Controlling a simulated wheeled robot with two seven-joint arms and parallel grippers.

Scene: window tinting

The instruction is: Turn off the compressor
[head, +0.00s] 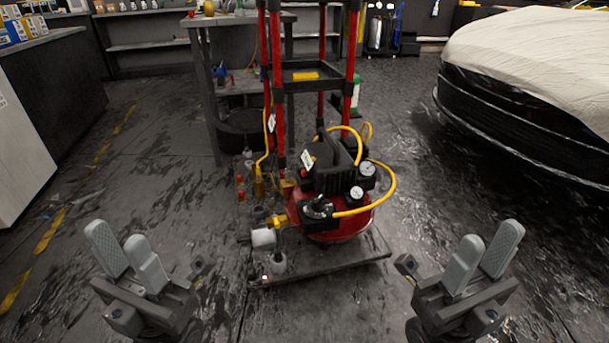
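The compressor (328,222) is a red tank with a black top, two round gauges and a yellow hose. It stands on a low dark platform (345,268) in the middle of the head view, in front of a red-posted rack. Its switch is too small to make out. My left gripper (124,246) is in the lower left, with its two grey fingers a little apart and nothing between them. My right gripper (484,251) is in the lower right, also empty with its fingers slightly apart. Both are clear of the compressor, one on each side.
A car under a beige cover (540,50) stands at the right. A dark counter (60,95) is at the left, and a workbench (205,85) stands behind the rack. The rack's red posts (276,90) rise behind the compressor. The floor beside the platform is clear.

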